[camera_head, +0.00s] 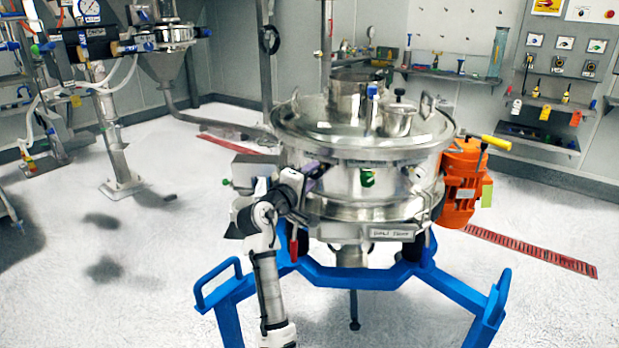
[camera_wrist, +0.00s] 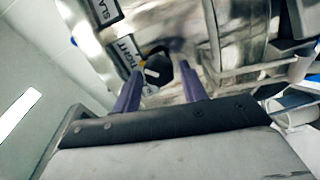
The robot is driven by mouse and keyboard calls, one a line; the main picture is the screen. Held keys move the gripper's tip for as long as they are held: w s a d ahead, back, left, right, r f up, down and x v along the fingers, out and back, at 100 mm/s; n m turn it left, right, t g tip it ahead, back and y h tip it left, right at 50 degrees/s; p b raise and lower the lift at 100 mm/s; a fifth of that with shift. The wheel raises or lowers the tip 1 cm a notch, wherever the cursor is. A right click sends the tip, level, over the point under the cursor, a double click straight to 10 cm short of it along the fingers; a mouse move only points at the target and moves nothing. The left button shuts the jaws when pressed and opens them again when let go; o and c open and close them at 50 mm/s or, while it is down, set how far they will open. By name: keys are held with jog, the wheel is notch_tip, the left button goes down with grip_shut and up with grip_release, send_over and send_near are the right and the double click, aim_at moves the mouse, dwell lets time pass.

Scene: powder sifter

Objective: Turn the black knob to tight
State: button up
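The black knob (camera_wrist: 157,72) shows in the wrist view just beyond my fingertips, with a whitish pointer mark on its face. A label reading "TIGHT" (camera_wrist: 126,52) sits at its upper left, and a label partly reading "SLA" (camera_wrist: 104,11) is farther up. My gripper (camera_wrist: 162,68) is open, with its two purple fingers apart on either side of the knob in the picture. I cannot tell whether they touch it. In the head view my gripper (camera_head: 317,173) is at the left front of the steel sifter (camera_head: 350,185); the knob cannot be made out there.
A blue frame (camera_head: 365,276) carries the sifter and spreads below my arm. An orange motor (camera_head: 463,185) is on the sifter's right side. A grey box (camera_head: 254,170) is behind my wrist on the left. The white floor at left is mostly clear.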

jog(key=shift+o, duration=1)
jog(key=shift+r, duration=0.1)
jog(key=b+v, duration=0.2)
jog(key=v, duration=1.2)
